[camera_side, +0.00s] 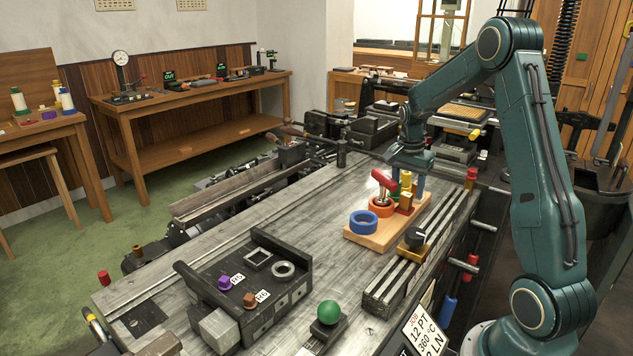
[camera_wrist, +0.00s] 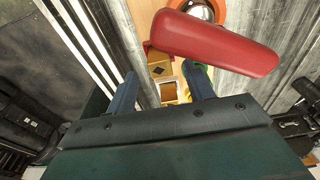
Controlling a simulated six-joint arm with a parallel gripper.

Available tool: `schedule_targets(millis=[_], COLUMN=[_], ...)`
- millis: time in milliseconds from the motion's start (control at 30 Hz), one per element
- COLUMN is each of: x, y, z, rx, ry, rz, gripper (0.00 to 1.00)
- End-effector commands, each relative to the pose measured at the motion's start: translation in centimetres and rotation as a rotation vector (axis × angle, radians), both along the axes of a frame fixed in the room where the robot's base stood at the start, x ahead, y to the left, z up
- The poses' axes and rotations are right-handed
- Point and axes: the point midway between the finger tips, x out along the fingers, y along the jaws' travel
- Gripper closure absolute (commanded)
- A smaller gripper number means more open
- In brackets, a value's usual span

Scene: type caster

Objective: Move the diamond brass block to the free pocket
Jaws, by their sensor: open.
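The diamond brass block (camera_wrist: 158,70) shows in the wrist view as a gold block with a dark diamond mark on top, set in a red surround. In the side view a small gold block (camera_side: 406,199) in a red base stands at the right of the wooden board (camera_side: 372,242). My gripper (camera_wrist: 161,88) is open and empty, its blue fingers on either side of a view down to the brass parts. In the side view its blue finger (camera_side: 421,187) hangs over the board's far end. A brown square in a yellow frame (camera_wrist: 170,91) lies nearby. I cannot tell which pocket is free.
A red handle (camera_wrist: 215,42) crosses close to my gripper, its metal part in an orange ring (camera_side: 381,207). A dark fixture with a square frame (camera_side: 258,249) and round ring (camera_side: 283,263) sits nearer; the bench between is clear.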

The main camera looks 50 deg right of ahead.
Motion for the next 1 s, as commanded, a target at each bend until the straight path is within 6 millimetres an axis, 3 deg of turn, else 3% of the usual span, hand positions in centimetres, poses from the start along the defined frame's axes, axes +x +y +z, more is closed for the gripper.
schedule_targets(millis=[600, 800, 1000], x=[0.1, 0.0, 0.0], y=[1.2, 1.4, 1.4], z=[9.8, 11.4, 11.8], rx=[-0.002, -0.001, 0.000], ry=[-0.003, -0.001, -0.001], rz=[0.001, 0.001, 0.000], gripper=[0.48, 0.48, 0.48])
